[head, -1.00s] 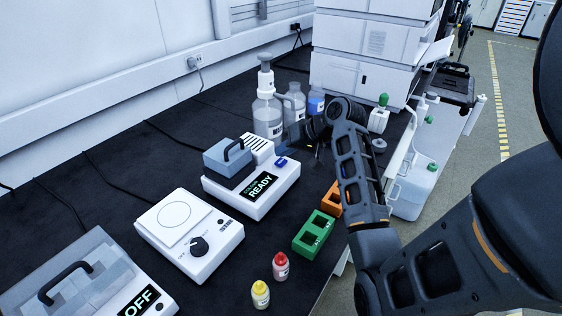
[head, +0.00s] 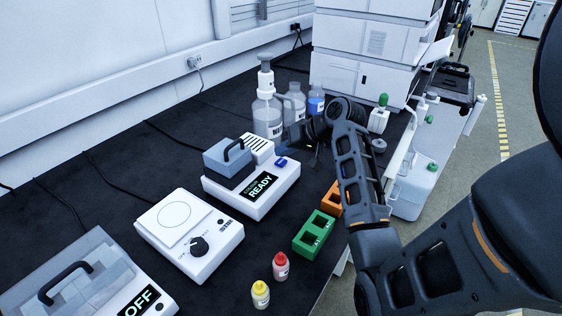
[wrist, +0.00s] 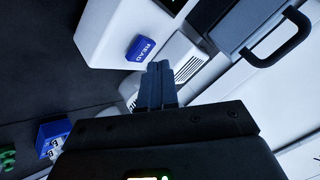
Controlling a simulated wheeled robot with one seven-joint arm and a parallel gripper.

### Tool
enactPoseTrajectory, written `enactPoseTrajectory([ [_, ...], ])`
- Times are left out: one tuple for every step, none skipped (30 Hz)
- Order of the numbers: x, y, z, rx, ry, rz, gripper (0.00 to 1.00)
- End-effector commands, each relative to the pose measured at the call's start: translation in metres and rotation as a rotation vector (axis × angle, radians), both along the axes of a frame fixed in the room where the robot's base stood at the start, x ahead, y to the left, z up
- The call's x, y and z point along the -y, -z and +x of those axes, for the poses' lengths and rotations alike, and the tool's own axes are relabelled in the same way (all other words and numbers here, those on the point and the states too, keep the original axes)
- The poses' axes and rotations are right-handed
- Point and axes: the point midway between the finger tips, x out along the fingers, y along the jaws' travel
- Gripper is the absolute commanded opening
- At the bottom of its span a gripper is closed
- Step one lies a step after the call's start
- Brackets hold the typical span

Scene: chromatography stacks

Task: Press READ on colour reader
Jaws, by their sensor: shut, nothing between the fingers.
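The colour reader (head: 258,197) is a white box with a grey handled lid and a display reading "READY". It stands on the dark bench left of my arm. Its blue READ button (head: 281,161) is at the reader's far right corner; the wrist view shows it with its label (wrist: 141,48). My gripper (wrist: 160,66) is shut and empty, its fingertips close to the button in the wrist picture; I cannot tell the gap in depth. In the head view the gripper (head: 312,158) is dark and partly hidden by my own arm, to the right of the button.
Behind the reader stand a pump bottle (head: 266,112) and other bottles. Nearer are a white stirrer-like device (head: 190,235), a red-capped bottle (head: 281,268), a yellow-capped bottle (head: 260,295) and a green rack (head: 314,236). An orange rack (head: 332,198) is beside my arm.

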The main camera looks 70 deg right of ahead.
Motion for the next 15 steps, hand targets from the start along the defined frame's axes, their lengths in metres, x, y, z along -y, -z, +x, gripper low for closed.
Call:
enactPoseTrajectory([
  [0.0,0.0,0.0,0.0,0.0,0.0,0.0],
  [0.0,0.0,0.0,0.0,0.0,0.0,0.0],
  [0.0,0.0,0.0,0.0,0.0,0.0,0.0],
  [0.0,0.0,0.0,0.0,0.0,0.0,0.0],
  [0.0,0.0,0.0,0.0,0.0,0.0,0.0],
  [-0.0001,0.0002,-0.0001,0.0,0.0,0.0,0.0],
  [-0.0001,0.0005,0.0,0.0,0.0,0.0,0.0],
  [-0.0001,0.0009,0.0,0.0,0.0,0.0,0.0],
  [-0.0002,0.0018,0.0,-0.001,-0.001,0.001,0.0],
  [-0.0002,0.0026,0.0,-0.001,0.0,0.001,0.0],
  [-0.0002,0.0036,0.0,-0.001,0.0,0.001,0.0],
  [-0.0001,0.0049,0.0,0.0,0.001,0.001,0.0],
  [0.0,0.006,-0.0001,0.0,0.001,0.001,0.0],
  [0.0,0.0069,-0.0002,0.0,0.001,0.001,0.0],
  [0.0,0.0078,-0.0002,0.0,0.001,0.001,0.0],
])
